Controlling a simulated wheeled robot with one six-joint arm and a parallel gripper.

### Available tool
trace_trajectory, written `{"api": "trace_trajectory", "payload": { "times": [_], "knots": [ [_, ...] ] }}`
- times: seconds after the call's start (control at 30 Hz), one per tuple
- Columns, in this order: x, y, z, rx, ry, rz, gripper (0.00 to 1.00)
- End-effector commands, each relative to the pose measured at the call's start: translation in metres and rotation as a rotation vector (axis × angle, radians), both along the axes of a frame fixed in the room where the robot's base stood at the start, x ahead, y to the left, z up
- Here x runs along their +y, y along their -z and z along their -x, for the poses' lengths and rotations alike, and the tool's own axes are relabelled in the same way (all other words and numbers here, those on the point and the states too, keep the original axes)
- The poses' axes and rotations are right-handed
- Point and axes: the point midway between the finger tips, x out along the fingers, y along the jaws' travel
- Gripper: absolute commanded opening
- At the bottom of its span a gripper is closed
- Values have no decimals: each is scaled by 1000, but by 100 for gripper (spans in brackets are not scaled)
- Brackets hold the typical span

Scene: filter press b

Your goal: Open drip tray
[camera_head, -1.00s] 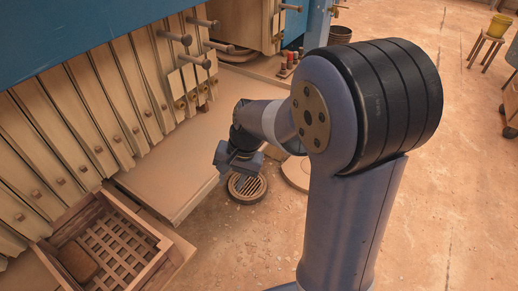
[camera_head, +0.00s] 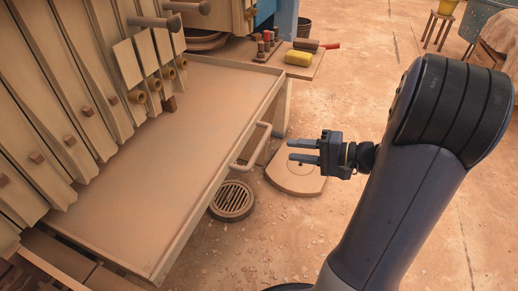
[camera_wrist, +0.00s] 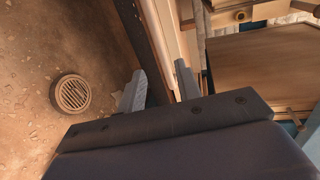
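The drip tray (camera_head: 185,125) is a wide, shallow, dusty tan tray under the row of filter plates in the head view. A bar handle (camera_head: 250,148) stands out from its right-hand front edge. My gripper (camera_head: 292,150) is to the right of the handle, fingers pointing left at it, with a visible gap between handle and fingertips. The fingers are apart and nothing is seen between them.
A round floor drain (camera_head: 232,200) lies below the tray's front edge, with a round tan slab (camera_head: 296,177) beside it. The floor at right is mostly open.

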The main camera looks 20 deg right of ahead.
Motion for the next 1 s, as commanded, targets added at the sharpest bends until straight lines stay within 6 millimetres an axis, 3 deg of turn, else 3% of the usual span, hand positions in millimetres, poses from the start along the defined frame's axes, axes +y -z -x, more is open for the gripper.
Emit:
{"api": "trace_trajectory", "payload": {
  "times": [0.6,1.0],
  "knots": [
    [72,19,-51,3,-5,0,33],
    [85,21,-61,4,-1,1,33]
  ]
}}
